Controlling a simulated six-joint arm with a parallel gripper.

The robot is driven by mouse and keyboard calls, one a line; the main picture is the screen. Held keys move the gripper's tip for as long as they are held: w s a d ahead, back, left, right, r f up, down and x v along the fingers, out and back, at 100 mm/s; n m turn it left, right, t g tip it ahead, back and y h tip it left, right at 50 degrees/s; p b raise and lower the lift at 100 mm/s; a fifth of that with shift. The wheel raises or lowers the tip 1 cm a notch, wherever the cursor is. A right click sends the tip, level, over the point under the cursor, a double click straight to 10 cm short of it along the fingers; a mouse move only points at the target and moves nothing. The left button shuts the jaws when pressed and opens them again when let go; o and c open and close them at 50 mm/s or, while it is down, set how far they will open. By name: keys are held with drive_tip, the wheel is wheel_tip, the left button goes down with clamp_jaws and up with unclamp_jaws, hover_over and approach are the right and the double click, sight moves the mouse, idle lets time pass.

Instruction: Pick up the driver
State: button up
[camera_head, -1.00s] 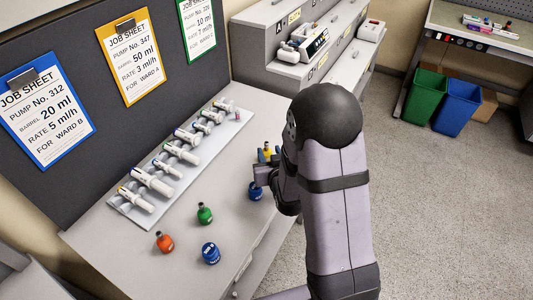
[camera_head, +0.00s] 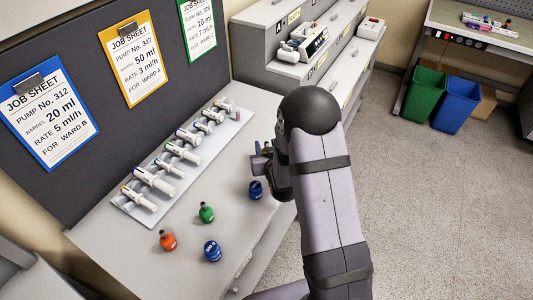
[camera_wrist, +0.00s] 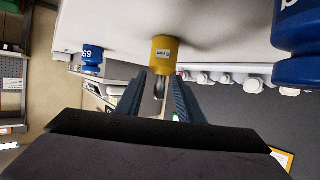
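A yellow labelled piece (camera_wrist: 163,49) with a grey metal stem shows in the wrist view. I cannot tell for sure whether it is the driver. My gripper (camera_wrist: 159,88) points at it, with two dark fingers apart on either side of the stem. I see a gap between the fingers and the stem. In the head view my gripper (camera_head: 260,160) is low over the bench's right part, and the yellow piece is mostly hidden behind it.
Nearby on the bench (camera_head: 135,250) stand blue pieces (camera_head: 256,190) (camera_head: 212,250), a green one (camera_head: 206,212) and an orange one (camera_head: 167,240). A tray (camera_head: 125,212) of several syringes lies behind. A white pump (camera_head: 313,40) is on the back shelf.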

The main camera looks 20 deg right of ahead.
clamp_jaws()
drive_tip(key=shift+r, duration=0.1)
drive_tip(key=shift+r+b, duration=0.9)
drive_tip(key=shift+r, duration=4)
